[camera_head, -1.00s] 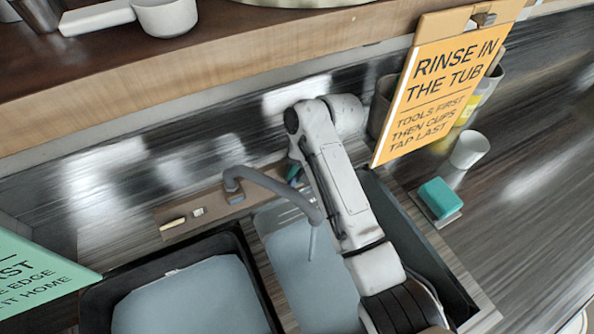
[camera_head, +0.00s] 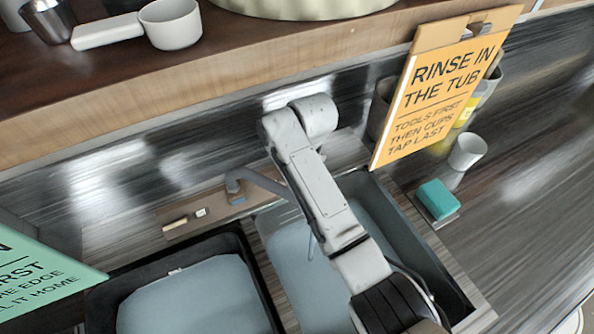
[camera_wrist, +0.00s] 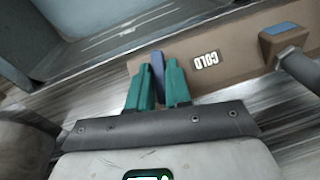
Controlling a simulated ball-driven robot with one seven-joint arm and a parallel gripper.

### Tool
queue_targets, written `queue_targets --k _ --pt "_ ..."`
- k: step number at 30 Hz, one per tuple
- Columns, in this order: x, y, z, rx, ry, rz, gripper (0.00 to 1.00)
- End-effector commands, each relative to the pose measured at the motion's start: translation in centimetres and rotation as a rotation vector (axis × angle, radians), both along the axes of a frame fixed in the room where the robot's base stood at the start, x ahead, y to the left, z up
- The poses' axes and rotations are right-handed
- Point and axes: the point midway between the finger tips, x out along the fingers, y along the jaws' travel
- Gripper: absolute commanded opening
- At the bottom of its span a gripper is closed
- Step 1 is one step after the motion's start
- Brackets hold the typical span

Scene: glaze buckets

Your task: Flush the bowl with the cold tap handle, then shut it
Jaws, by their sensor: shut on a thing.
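In the wrist view my gripper (camera_wrist: 157,88) has its teal fingers on either side of the blue tap handle (camera_wrist: 158,66), closed on it. The COLD label (camera_wrist: 206,59) is beside it on the tan tap plate. In the head view my arm hides the fingers and this handle. The grey spout (camera_head: 262,181) reaches over the right sink bowl (camera_head: 285,250), whose floor looks blue-grey. A thin pale-blue streak, seemingly water, shows under the spout, partly behind my arm.
A black tub (camera_head: 105,292) with a blue-grey surface stands left of the bowl. An orange sign (camera_head: 440,85), white cup (camera_head: 467,151) and teal sponge (camera_head: 437,199) stand right. A wooden shelf (camera_head: 210,85) runs above.

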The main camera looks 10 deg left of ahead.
Motion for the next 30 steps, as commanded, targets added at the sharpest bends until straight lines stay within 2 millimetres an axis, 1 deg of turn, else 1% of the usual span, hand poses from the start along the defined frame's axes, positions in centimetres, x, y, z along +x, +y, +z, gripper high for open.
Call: queue_targets --k 6,12,27,28,30 --pt "0.0 0.06 0.08 -0.061 -0.041 0.099 0.0" --pt "0.0 0.09 0.06 -0.092 -0.063 0.15 0.0" --pt "0.01 0.1 0.08 -0.103 -0.072 0.168 0.0" --pt "0.01 0.11 0.08 -0.103 -0.072 0.168 0.2" --pt "0.01 0.11 0.08 -0.103 -0.072 0.168 0.26"
